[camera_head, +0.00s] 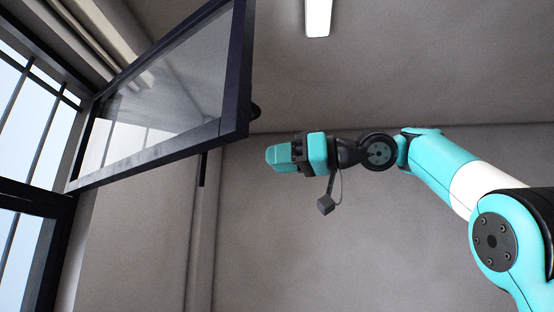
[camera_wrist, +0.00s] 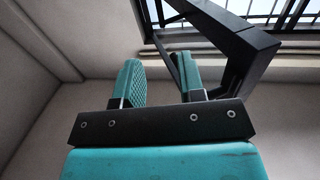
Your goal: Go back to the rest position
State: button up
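My gripper (camera_head: 297,153) is raised in mid-air near the middle of the head view, at the end of my outstretched teal and white arm. In the wrist view its two teal fingers (camera_wrist: 160,75) stand apart with a clear gap. Nothing is between them, so it is open and empty.
A dark-framed window sash (camera_head: 176,150) hangs swung open at upper left, its near edge a little left of my gripper in the picture. It also shows in the wrist view (camera_wrist: 250,45), behind and right of the fingers. A barred window (camera_head: 28,118) is at far left. The space below my gripper looks clear.

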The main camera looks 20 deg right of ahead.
jog(key=shift+d, duration=0.15)
jog(key=s+a+f+m+g+h+b, duration=0.15)
jog(key=a+f+b, duration=0.35)
jog(key=f, duration=1.2)
jog(key=a+f+m+g+h+b, duration=0.25)
jog(key=f+b, duration=0.45)
jog(key=f, duration=1.1)
jog(key=s+f+g+h+b, duration=0.2)
jog(key=s+f, duration=0.5)
jog(key=f, duration=0.4)
jog(key=s+f+g+h+b, duration=0.1)
jog(key=s+f+g+b, duration=0.2)
jog(key=s+f, duration=0.5)
jog(key=s+f+n+g+h+b, duration=0.1)
jog(key=s+f, duration=0.6)
jog(key=f, duration=0.7)
jog(key=shift+s+d+f+g+h+b, duration=0.2)
jog(key=shift+s+d+g+h+b, duration=0.1)
jog(key=shift+g+h+b, duration=0.5)
